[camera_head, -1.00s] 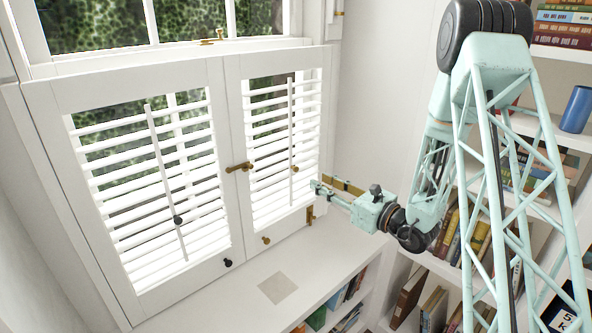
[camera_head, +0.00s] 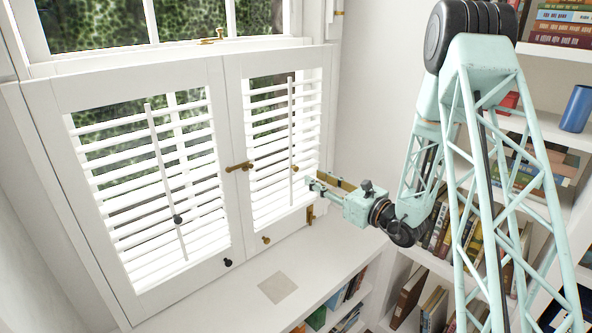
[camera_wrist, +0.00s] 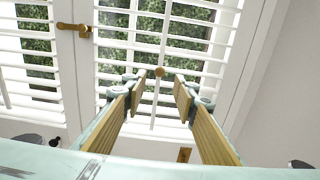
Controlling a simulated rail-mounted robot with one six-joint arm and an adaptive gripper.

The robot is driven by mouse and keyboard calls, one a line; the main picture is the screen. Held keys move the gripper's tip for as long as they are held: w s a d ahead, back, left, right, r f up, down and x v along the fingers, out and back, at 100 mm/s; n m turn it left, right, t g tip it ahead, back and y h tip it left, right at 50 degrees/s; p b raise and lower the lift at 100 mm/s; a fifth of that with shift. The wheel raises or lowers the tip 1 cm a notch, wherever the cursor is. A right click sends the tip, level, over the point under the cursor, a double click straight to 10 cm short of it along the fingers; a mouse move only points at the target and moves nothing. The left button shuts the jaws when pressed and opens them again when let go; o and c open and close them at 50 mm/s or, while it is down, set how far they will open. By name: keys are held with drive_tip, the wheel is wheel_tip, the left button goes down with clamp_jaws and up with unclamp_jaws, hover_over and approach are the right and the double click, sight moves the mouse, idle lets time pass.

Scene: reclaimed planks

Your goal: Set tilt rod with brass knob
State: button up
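The right shutter panel has a white vertical tilt rod (camera_head: 290,130) with a small brass knob (camera_head: 294,169). In the wrist view the brass knob (camera_wrist: 159,72) shows ahead of my gripper, between the two fingers in the picture. My gripper (camera_head: 312,183) is just right of and below the knob in the head view. Its fingers (camera_wrist: 157,82) are open and wood-faced, with nothing between them. They look apart from the knob. The left panel has another tilt rod (camera_head: 165,180) with a dark knob (camera_head: 178,219).
A brass latch (camera_head: 239,167) joins the panels. A brass knob (camera_head: 266,240) and a dark knob (camera_head: 228,262) sit on the bottom rails. Brass hardware (camera_head: 310,215) is near the right frame. A bookcase (camera_head: 400,260) stands right; the sill (camera_head: 240,300) is mostly clear.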

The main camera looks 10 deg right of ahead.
sight(297, 169)
drive_tip(key=shift+b+x, duration=0.4)
drive_tip(key=shift+x, duration=4.95)
drive_tip(key=shift+f, duration=0.1)
clamp_jaws()
